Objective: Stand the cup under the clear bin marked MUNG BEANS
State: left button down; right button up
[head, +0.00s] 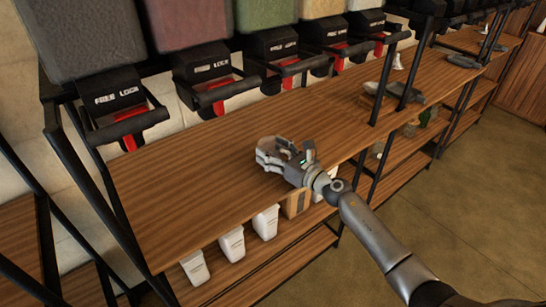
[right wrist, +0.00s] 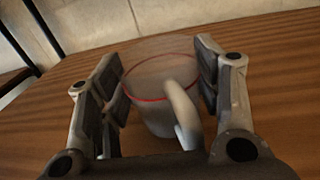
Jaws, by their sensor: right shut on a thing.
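The cup (right wrist: 150,88) shows in the right wrist view as a pale grey cup with a red rim and a white handle facing the camera. My right gripper (right wrist: 164,92) has its fingers on both sides of the cup and is shut on it. In the head view the right gripper (head: 276,156) is over the front middle of the wooden shelf and mostly hides the cup. I cannot tell whether the cup touches the wood. A clear bin with green contents (head: 263,12) is at the top; no MUNG BEANS label is readable. My left gripper is not in view.
Several bins line the back, with black dispensers (head: 212,72) and red levers (head: 220,95) below. The wooden shelf (head: 190,185) is bare left of the gripper. White containers (head: 232,243) stand on the lower shelf. A black post (head: 385,70) rises at the right.

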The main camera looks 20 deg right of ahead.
jog(key=shift+f, duration=0.1)
jog(key=shift+f, duration=0.1)
jog(key=shift+f, duration=0.15)
jog(key=o, duration=1.1)
jog(key=shift+o, duration=0.2)
